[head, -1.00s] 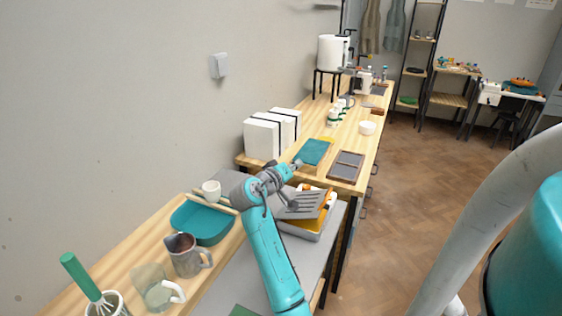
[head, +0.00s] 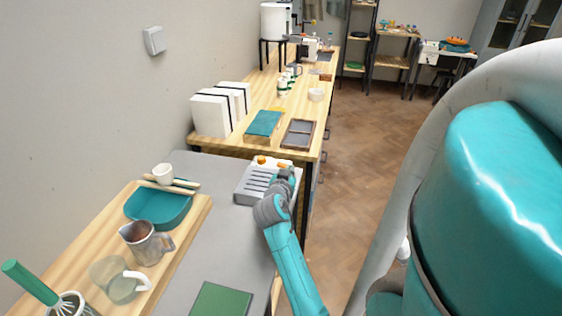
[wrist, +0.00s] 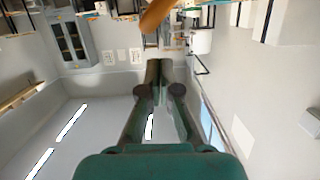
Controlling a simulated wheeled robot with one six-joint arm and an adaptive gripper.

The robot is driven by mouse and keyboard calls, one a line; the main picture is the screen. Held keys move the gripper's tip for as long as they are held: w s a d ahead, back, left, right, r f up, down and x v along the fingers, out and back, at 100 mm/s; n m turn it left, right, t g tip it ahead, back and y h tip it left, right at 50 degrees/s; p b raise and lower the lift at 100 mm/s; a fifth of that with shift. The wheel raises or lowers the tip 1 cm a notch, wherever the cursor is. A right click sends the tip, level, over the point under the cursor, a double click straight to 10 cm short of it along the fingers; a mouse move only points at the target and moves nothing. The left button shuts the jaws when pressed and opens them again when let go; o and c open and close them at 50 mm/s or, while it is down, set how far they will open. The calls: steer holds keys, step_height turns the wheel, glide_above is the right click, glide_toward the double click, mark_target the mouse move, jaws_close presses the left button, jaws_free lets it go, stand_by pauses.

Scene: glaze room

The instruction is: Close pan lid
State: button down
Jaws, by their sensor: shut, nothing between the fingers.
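A light grey pan (head: 243,198) stands on the grey surface just beyond my arm in the head view. Its slotted grey top, likely the lid (head: 257,181), lies nearly level over the near part, but I cannot tell if it is fully down. Orange bits (head: 261,160) show at the far side. My wrist covers the pan's right part. My gripper (wrist: 158,65) is shut and empty in the wrist view; its tips are hard to make out in the head view. An orange-brown piece (wrist: 155,15) shows beyond the fingertips; contact cannot be told.
A teal tray (head: 160,207) with a white cup, a metal jug (head: 146,243), a glass jug (head: 115,280) and a green-handled whisk (head: 30,282) stand at left. White binders (head: 212,112) and a dark tray (head: 298,134) sit on the bench behind. Open floor lies right.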

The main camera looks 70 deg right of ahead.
steer(key=shift+s+f, duration=0.25)
steer(key=shift+f, duration=0.3)
steer(key=shift+s+f, duration=0.15)
steer(key=shift+f, duration=0.35)
steer(key=shift+s+f, duration=0.15)
steer(key=shift+f, duration=0.35)
steer(key=shift+f, duration=0.15)
steer(key=s+a+r, duration=0.2)
steer(key=a+r, duration=0.4)
steer(key=a, duration=0.3)
steer(key=shift+a+r, duration=0.3)
